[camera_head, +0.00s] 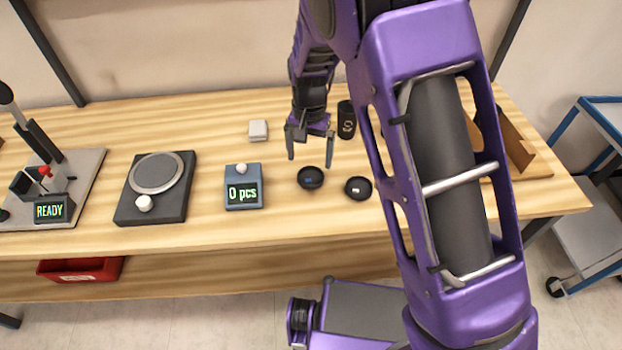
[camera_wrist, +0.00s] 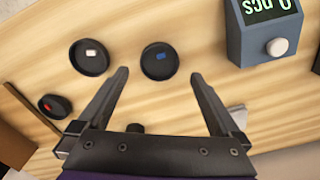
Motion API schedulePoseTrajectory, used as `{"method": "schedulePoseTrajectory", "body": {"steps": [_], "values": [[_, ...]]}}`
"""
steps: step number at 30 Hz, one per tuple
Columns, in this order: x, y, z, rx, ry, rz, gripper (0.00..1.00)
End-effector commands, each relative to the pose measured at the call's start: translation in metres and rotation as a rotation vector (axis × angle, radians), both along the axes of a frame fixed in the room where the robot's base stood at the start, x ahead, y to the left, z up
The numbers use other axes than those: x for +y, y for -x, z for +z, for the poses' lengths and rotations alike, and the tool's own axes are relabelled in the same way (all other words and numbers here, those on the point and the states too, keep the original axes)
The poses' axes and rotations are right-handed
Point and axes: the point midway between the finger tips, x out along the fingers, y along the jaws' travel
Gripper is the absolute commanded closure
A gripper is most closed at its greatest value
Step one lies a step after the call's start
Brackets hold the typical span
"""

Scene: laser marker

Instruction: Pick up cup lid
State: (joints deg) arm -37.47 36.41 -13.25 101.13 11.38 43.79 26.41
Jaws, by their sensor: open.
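Several black round pieces lie on the wooden table; I cannot tell whether they are lids or shallow dishes. One with a small blue piece (camera_wrist: 158,71) lies just beyond and between my fingertips in the wrist view; it also shows in the head view (camera_head: 310,178). One with a white piece (camera_wrist: 90,68) lies beside it, also in the head view (camera_head: 358,189). One with an orange-red piece (camera_wrist: 60,112) lies farther left in the wrist view. My gripper (camera_head: 310,161) is open and empty above the table; its fingers also show in the wrist view (camera_wrist: 160,75).
A black cup (camera_head: 346,124) with a pale mark stands behind my gripper. A blue-grey counter (camera_head: 243,198) reading 0 pcs and a scale-like plate (camera_head: 127,208) stand left. A white block (camera_head: 258,130) lies behind. A wooden holder (camera_head: 528,163) is right. The table's front is mostly clear.

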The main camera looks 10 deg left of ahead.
Motion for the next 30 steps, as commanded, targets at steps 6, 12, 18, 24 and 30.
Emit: {"method": "schedulePoseTrajectory", "body": {"steps": [6, 12, 18, 24, 30], "values": [[0.000, 0.000, -0.025, 0.000, 0.000, -0.001, 0.00], [-0.001, -0.002, -0.044, 0.002, 0.002, -0.001, 0.00], [-0.001, -0.005, -0.072, 0.001, 0.001, -0.001, 0.00], [-0.001, -0.005, -0.079, -0.001, 0.000, 0.000, 0.00], [-0.001, -0.005, -0.078, -0.001, 0.000, 0.000, 0.13]]}}
